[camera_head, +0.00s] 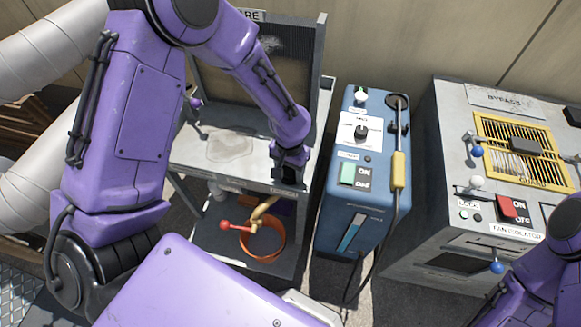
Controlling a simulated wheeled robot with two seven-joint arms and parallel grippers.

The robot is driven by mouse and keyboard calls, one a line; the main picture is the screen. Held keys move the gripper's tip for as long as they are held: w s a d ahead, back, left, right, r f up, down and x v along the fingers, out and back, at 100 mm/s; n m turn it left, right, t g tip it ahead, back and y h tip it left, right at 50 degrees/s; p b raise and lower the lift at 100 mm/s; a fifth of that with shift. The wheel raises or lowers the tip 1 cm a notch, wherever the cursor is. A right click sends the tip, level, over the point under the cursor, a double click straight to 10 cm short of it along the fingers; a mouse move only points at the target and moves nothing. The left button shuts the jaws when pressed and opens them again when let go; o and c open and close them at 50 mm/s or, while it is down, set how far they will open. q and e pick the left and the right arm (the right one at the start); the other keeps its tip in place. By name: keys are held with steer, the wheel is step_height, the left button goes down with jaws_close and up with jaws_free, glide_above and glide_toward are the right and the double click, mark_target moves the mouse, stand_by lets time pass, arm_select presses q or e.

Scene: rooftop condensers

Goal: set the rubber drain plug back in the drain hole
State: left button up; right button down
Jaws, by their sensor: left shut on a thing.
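My left gripper (290,165) is over the front right part of the grey metal pan (190,153) of the open condenser unit. It is shut on a small dark thing, which I take to be the rubber drain plug; the fingers mostly hide it. I cannot make out the drain hole, and the gripper covers part of the pan there. I cannot tell whether the held thing touches the pan. My right arm shows at the lower right, but its gripper is out of view.
A wet patch (230,147) lies on the pan. Below, an orange round container (263,248) stands near a red-knobbed handle (225,225). A blue box (345,215) with a yellow-handled probe (398,170) stands right of the pan, then a grey fan isolator cabinet (425,190).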

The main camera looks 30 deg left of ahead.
arm_select(q)
steer(key=shift+f, duration=0.1)
stand_by(0.5)
steer(key=o, duration=1.2)
step_height(320, 180, up, 10)
steer(key=p, duration=0.1)
steer(key=shift+r, duration=0.25)
